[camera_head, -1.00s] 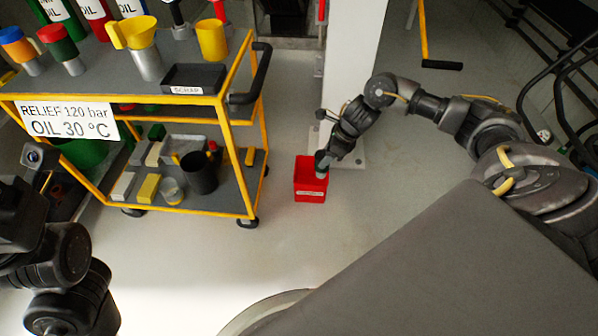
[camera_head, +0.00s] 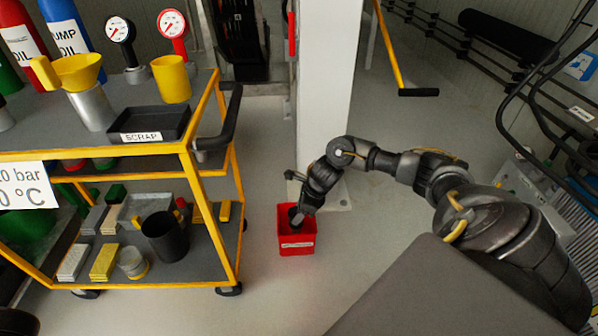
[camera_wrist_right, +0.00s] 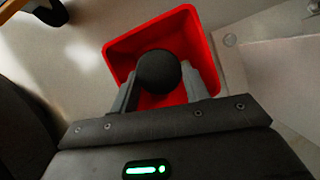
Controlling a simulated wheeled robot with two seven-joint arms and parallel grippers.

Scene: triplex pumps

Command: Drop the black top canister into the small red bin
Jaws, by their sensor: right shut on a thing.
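My right gripper (camera_head: 296,219) reaches down over the small red bin (camera_head: 297,244), which stands on the floor to the right of the trolley. In the right wrist view, the gripper (camera_wrist_right: 167,84) is shut on the black-topped canister (camera_wrist_right: 158,72), with one finger on each side of it. Only its round black top shows clearly. The canister is above the bin's opening, inside the outline of the bin's rim (camera_wrist_right: 117,50). How deep it sits is hard to tell. My left gripper is not in view.
The yellow-framed trolley (camera_head: 200,180) stands left of the bin, holding a scrap tray (camera_head: 150,124), a yellow cup (camera_head: 171,79) and a dark cup (camera_head: 165,237). A white column (camera_head: 325,90) rises behind the bin. The floor in front of the bin is clear.

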